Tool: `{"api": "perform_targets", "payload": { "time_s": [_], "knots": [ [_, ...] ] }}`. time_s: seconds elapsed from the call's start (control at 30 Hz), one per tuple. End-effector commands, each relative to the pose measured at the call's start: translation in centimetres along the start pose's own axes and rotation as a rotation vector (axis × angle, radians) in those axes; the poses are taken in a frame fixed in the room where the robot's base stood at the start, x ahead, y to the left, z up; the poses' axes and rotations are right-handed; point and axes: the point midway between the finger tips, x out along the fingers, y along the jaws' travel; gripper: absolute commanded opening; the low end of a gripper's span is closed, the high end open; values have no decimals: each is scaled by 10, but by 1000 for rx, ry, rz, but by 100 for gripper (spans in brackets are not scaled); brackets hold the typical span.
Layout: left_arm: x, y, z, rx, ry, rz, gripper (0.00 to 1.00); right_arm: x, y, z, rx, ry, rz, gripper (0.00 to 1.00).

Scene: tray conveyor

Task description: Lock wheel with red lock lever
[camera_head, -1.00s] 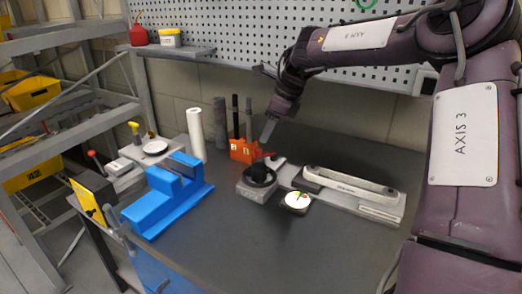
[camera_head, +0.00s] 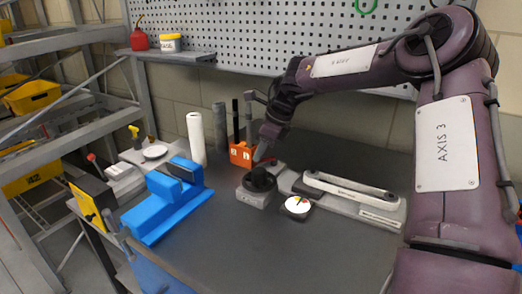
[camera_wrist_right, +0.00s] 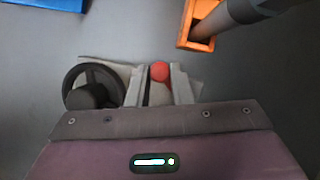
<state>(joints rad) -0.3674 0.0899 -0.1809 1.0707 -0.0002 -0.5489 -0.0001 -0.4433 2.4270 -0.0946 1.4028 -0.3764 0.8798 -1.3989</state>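The black wheel (camera_head: 260,180) sits on a grey block on the dark bench, and also shows at the left of the right wrist view (camera_wrist_right: 93,88). The red knob of the lock lever (camera_wrist_right: 160,70) is beside the wheel, to its right in the wrist view. In the head view the lever is mostly hidden behind my right gripper (camera_head: 262,154). The right gripper's fingers (camera_wrist_right: 158,84) are apart, one on each side of the red knob. Contact with the knob cannot be told. My left gripper is not in view.
A white-faced dial (camera_head: 297,204) and a long white handle (camera_head: 350,190) are right of the wheel. An orange holder (camera_head: 241,153) with upright tubes stands behind. A blue fixture (camera_head: 165,205) is at left. The bench front is clear.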

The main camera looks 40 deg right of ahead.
Motion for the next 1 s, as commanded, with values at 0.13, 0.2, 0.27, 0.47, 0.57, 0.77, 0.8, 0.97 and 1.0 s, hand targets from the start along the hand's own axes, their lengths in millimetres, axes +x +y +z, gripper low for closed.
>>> {"api": "perform_targets", "payload": {
  "time_s": [0.13,0.2,0.27,0.47,0.57,0.77,0.8,0.97,1.0],
  "knots": [
    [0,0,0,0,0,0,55,0,0,0,1,0,-1,0],
    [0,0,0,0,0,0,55,0,0,0,7,0,-4,0],
    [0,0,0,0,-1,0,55,0,-1,1,18,0,-8,0],
    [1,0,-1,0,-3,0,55,1,-4,3,97,-1,-42,0],
    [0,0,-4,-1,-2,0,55,1,-6,4,158,0,-68,0],
    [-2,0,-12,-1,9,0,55,2,-11,7,289,0,-122,0],
    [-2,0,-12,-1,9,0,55,2,-12,7,313,-1,-133,0],
    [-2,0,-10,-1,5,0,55,3,-16,8,399,0,-168,0],
    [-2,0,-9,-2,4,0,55,3,-17,9,416,-1,-175,0]
  ]
}}
